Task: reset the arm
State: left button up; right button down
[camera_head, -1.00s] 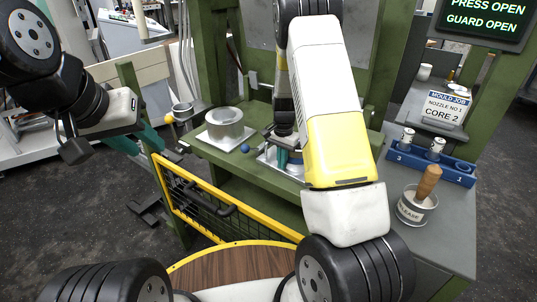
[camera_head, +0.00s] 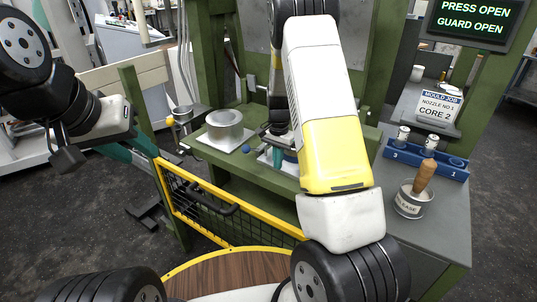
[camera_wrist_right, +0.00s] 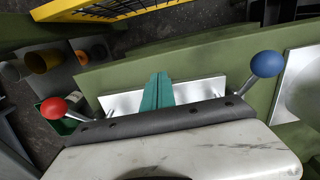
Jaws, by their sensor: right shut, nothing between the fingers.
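My right arm (camera_head: 335,150), white and yellow, reaches across the middle of the head view towards the green press. Its gripper (camera_head: 277,158) has teal fingers, partly hidden by the arm, over a bright metal plate on the press bed. In the right wrist view the teal fingers (camera_wrist_right: 157,90) are together and empty, in front of the metal plate (camera_wrist_right: 203,88). A red-knobbed lever (camera_wrist_right: 54,107) and a blue-knobbed lever (camera_wrist_right: 267,64) stand on either side. My left gripper (camera_head: 130,146), at the left, has its teal fingers apart and holds nothing visible.
A metal ring (camera_head: 225,124) sits on a pale plate at the press. A yellow guard frame (camera_head: 195,215) stands in front. At right are a blue rack (camera_head: 440,162) with white-capped cylinders and a tin (camera_head: 410,203) with a wooden-handled brush. The screen reads PRESS OPEN, GUARD OPEN.

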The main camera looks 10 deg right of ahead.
jog(key=s+a+r+n+t+y, duration=0.15)
jog(key=s+r, duration=0.45)
jog(key=r, duration=0.6)
jog(key=s+a+r+n+t+y, duration=0.1)
jog(key=s+r+n, duration=0.35)
jog(key=r, duration=0.75)
jog(key=s+a+r+n+t, duration=0.1)
jog(key=s+r+t, duration=0.1)
jog(key=s, duration=0.6)
jog(key=s+a+r+n+t, duration=0.1)
jog(key=s+r+n, duration=0.1)
jog(key=s, duration=0.7)
jog(key=shift+a+r+n+t, duration=0.3)
jog(key=shift+r+t, duration=0.05)
jog(key=shift+r, duration=0.2)
jog(key=shift+s, duration=0.1)
